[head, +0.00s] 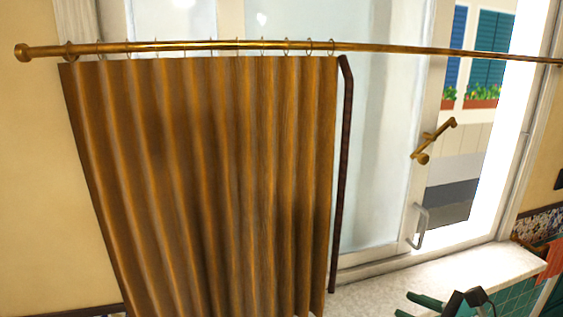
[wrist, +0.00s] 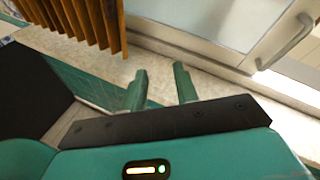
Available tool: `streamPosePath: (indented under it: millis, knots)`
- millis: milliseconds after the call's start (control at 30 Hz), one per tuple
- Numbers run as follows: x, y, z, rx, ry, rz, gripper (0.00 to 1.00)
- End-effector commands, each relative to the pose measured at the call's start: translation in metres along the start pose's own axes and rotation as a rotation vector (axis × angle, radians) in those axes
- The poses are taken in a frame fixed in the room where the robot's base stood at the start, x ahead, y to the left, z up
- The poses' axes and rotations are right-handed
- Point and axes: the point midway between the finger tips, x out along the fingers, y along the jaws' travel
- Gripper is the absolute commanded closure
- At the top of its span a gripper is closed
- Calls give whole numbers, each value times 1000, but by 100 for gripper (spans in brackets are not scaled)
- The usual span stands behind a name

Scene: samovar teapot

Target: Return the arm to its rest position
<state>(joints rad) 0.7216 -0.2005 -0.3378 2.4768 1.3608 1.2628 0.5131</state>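My gripper (wrist: 160,78) shows in the wrist view with its two green fingers apart and nothing between them. A pale speckled sill lies beyond the fingertips. In the head view my gripper (head: 404,303) is at the bottom right edge, in front of the same sill, and only its end shows. The rest of the arm is mostly out of the picture.
A brown pleated curtain (head: 200,180) hangs from a brass rod (head: 400,48) left of my gripper. Behind are a window with a metal handle (head: 420,225) and a pale sill (head: 375,295). A reddish cloth (head: 553,258) hangs at the far right. The visible sill is mostly clear.

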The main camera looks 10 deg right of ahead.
Motion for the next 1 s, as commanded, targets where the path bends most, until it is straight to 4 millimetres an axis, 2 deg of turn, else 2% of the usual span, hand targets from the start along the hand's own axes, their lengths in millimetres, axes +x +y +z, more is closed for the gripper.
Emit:
streamPosePath:
  millis: [100, 200, 300, 400, 500, 600, 700, 800, 1000]
  knots:
    - [27, 54, 23, -278, 55, 243, 70]
    - [39, 101, 34, -587, 103, 463, 70]
    - [40, 137, 40, -925, 139, 657, 70]
    - [36, 160, 46, -1286, 163, 817, 70]
    - [31, 171, 54, -1656, 182, 939, 70]
    - [28, 172, 65, -1972, 197, 1011, 70]
    - [26, 171, 75, -2184, 211, 1044, 70]
    - [26, 170, 81, -2281, 221, 1056, 70]
    - [26, 169, 81, -2293, 224, 1060, 70]
